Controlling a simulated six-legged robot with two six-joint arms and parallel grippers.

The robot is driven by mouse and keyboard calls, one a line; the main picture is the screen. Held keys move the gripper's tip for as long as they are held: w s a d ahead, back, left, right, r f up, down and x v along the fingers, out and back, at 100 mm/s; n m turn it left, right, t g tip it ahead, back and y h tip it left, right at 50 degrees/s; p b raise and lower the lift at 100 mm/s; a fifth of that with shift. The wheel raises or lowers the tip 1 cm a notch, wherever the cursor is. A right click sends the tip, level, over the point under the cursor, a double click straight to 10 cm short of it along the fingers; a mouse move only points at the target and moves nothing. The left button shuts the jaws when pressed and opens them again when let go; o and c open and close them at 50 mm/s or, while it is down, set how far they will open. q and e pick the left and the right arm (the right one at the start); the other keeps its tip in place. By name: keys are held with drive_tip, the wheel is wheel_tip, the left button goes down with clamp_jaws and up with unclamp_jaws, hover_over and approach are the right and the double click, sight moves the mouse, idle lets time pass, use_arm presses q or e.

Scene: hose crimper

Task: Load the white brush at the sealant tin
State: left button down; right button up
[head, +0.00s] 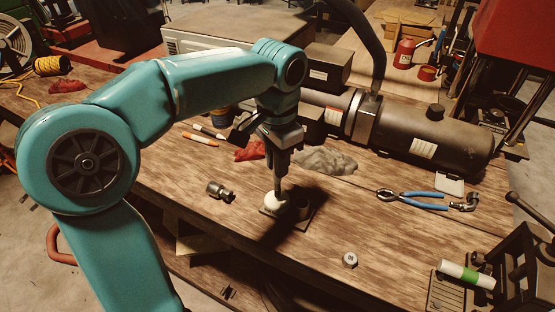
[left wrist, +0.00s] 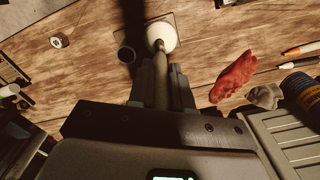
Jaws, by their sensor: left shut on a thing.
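My left gripper (head: 279,150) is shut on the upright handle of the brush (head: 278,180), which points down; the handle also shows between the fingers in the left wrist view (left wrist: 161,88). The brush's lower end meets a round white thing (head: 275,200), seen as a pale disc in the left wrist view (left wrist: 165,32). I cannot tell whether this is the sealant tin or the brush's own head. A dark open cup (head: 303,208) stands right beside it on a small dark square plate (head: 309,222). The bristles are not clearly visible. My right gripper is not in view.
A metal fitting (head: 220,191) lies left of the plate and a small round part (head: 349,260) at front right. A red rag (head: 250,152), a grey rag (head: 327,160) and blue-handled pliers (head: 412,200) lie behind.

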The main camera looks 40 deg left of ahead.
use_arm(q)
drive_tip(key=shift+f+b, duration=0.4)
drive_tip(key=shift+f, duration=0.15)
idle(0.5)
drive_tip(key=shift+s+f, duration=0.1)
idle(0.8)
wheel_tip(320, 180, up, 7)
drive_tip(key=p, duration=0.7)
idle(0.4)
idle(0.5)
